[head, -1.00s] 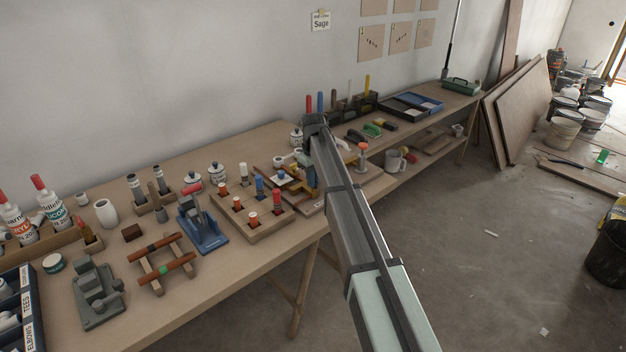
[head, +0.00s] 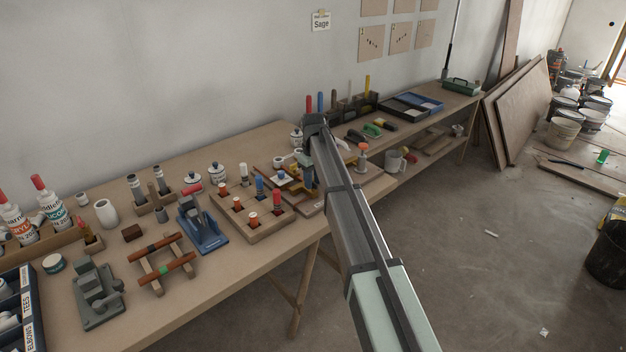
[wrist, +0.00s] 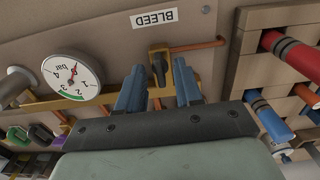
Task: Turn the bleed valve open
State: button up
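The bleed valve (wrist: 158,66) shows in the wrist view as a dark lever on a brass body, below an upside-down BLEED label (wrist: 166,17). A copper pipe (wrist: 205,45) runs off to its right. My gripper (wrist: 159,82) is open, with one blue finger on each side of the lever. I see gaps beside the lever; whether either finger touches it I cannot tell. In the head view my gripper (head: 308,177) is over the board, and the valve is hidden or too small to make out there.
A pressure gauge (wrist: 72,76) sits left of the valve in the wrist view. A wooden rack (wrist: 250,28) with red and blue cylinders is close on the right.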

jog(key=shift+r, duration=0.1)
notch_tip(320, 180, up, 14)
jog(key=shift+f, duration=0.2)
dwell(0.3)
